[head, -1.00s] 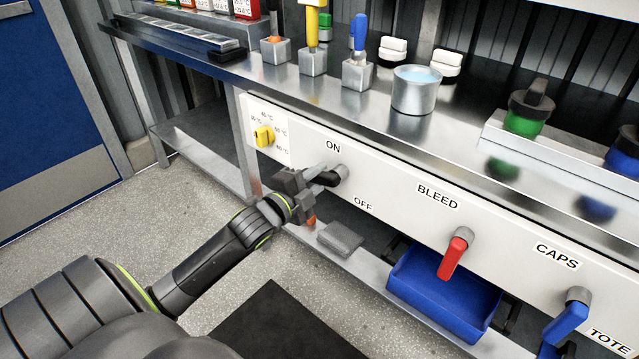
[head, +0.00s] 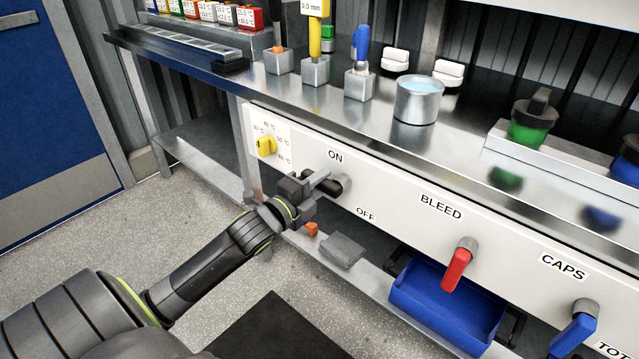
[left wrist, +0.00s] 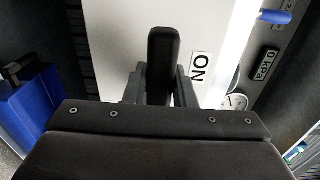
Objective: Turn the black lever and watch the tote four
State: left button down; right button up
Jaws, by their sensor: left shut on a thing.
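The black lever (head: 337,186) is on the white panel between the ON and OFF labels. Its arm points left and slightly up from its hub, on the ON side. My left gripper (head: 313,184) is at the lever's outer end, shut on it. In the left wrist view the black lever (left wrist: 162,62) stands between the two fingers of my left gripper (left wrist: 160,85), with the ON label beside it. A tote label (head: 612,350) is cut off at the bottom right corner. No tote marked four can be made out. My right gripper is not in view.
To the right on the panel (head: 395,222) are a red BLEED lever (head: 457,268) and a blue CAPS lever (head: 573,335); a yellow knob (head: 266,146) is to the left. A blue bin (head: 440,305) sits below. A metal cup of liquid (head: 418,102) stands on the counter above.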

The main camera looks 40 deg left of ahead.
pick_arm(q)
jog(key=c, duration=1.3)
grip_release()
jog(key=shift+o, duration=0.5)
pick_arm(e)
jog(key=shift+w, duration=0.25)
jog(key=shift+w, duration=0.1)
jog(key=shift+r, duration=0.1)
